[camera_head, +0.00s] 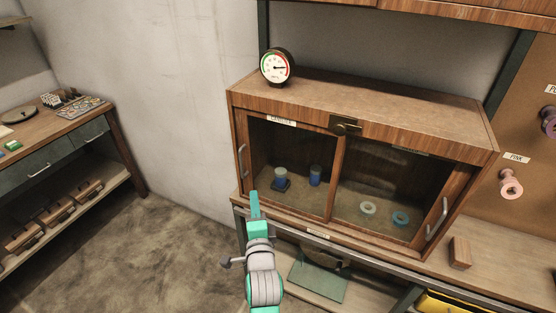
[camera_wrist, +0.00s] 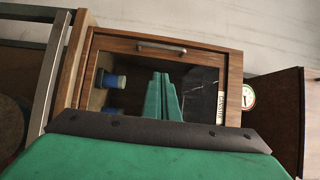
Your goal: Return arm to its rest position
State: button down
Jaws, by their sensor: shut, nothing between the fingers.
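My gripper (camera_head: 255,207) is raised in front of the left door of a wooden glass-fronted cabinet (camera_head: 370,97) in the head view. Its green fingers are together with nothing between them. In the wrist view the fingers (camera_wrist: 162,98) point at the cabinet's glass door, and I cannot tell how far from the glass they are. Both cabinet doors look shut. Behind the left glass stand two small blue items (camera_head: 316,176), one on a dark base. Behind the right glass lie a pale ring (camera_head: 368,208) and a blue ring (camera_head: 401,219).
A round gauge (camera_head: 277,67) stands on the cabinet top. A small wooden block (camera_head: 460,252) sits on the bench at right. Spools (camera_head: 510,184) hang on the right board. Another workbench (camera_head: 60,130) stands at left, with open floor (camera_head: 150,240) between.

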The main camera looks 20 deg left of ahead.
jog(key=s+d+f+n+h, duration=0.5)
jog(key=s+d+f, duration=1)
jog(key=s+d, duration=0.15)
jog(key=s+d+n+h, duration=0.1)
jog(key=s+d+n, duration=0.2)
jog(key=s, duration=0.8)
jog(key=s+d+n+h, duration=0.2)
jog(key=s+d+n, duration=0.2)
jog(key=s, duration=0.8)
jog(key=shift+d+r+n+g, duration=0.3)
jog(key=shift+d+r, duration=0.1)
jog(key=shift+d, duration=0.2)
